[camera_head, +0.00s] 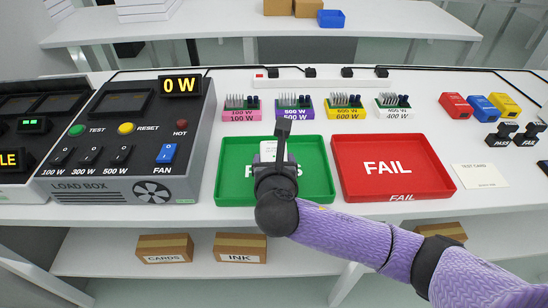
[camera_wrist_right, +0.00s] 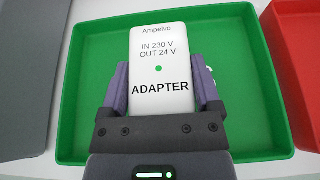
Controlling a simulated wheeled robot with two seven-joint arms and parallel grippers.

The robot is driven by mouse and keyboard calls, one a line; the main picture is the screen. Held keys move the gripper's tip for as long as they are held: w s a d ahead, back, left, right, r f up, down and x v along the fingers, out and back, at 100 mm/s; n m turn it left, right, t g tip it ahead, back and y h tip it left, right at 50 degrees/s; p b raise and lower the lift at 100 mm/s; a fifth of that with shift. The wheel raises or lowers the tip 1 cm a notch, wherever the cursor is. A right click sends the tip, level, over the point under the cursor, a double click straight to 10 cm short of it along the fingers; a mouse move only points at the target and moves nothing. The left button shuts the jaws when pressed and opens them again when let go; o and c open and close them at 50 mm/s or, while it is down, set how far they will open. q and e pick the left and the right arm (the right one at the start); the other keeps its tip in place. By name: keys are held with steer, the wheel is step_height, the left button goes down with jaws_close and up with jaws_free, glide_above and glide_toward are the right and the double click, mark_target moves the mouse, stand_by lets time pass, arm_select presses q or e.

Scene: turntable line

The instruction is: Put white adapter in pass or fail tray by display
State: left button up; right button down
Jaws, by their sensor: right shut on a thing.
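The white adapter (camera_wrist_right: 160,62) is labelled "ADAPTER", "IN 230 V OUT 24 V", with a green dot. My right gripper (camera_wrist_right: 160,90) is shut on it, one finger on each side. In the head view the adapter (camera_head: 272,150) and the right gripper (camera_head: 272,165) are over the green pass tray (camera_head: 325,198); whether the adapter touches the tray floor I cannot tell. The gripper hides part of the tray's lettering. The red tray (camera_head: 435,185) marked "FAIL" stands just to the right, empty. The display (camera_head: 181,86) on the load box reads "0 W". My left gripper is not in view.
The load box (camera_head: 85,187) with switches stands left of the green tray. Behind the trays are several coloured wattage blocks (camera_head: 295,113). At right are coloured adapters (camera_head: 483,107), stamps (camera_head: 508,135) and a card (camera_head: 480,177). Boxes (camera_head: 240,247) sit on the lower shelf.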

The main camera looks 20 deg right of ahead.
mark_target(273, 152)
steer(key=shift+f, duration=0.2)
steer(key=shift+c, duration=0.9)
jaws_free()
steer(key=shift+o, duration=0.9)
steer(key=shift+f, duration=0.1)
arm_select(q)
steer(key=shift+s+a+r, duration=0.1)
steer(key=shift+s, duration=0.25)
arm_select(e)
steer(key=s+r+p, duration=0.1)
steer(key=s+a+r+p, duration=0.1)
steer(key=r, duration=0.1)
steer(key=shift+s, duration=0.25)
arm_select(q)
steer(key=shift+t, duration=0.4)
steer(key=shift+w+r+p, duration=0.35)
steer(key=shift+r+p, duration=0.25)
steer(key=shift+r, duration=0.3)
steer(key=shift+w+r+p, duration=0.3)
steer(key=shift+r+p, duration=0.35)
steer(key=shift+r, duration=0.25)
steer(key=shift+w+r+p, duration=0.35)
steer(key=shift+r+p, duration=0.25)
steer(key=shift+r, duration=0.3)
arm_select(e)
steer(key=v, duration=0.9)
steer(key=shift+f, duration=0.3)
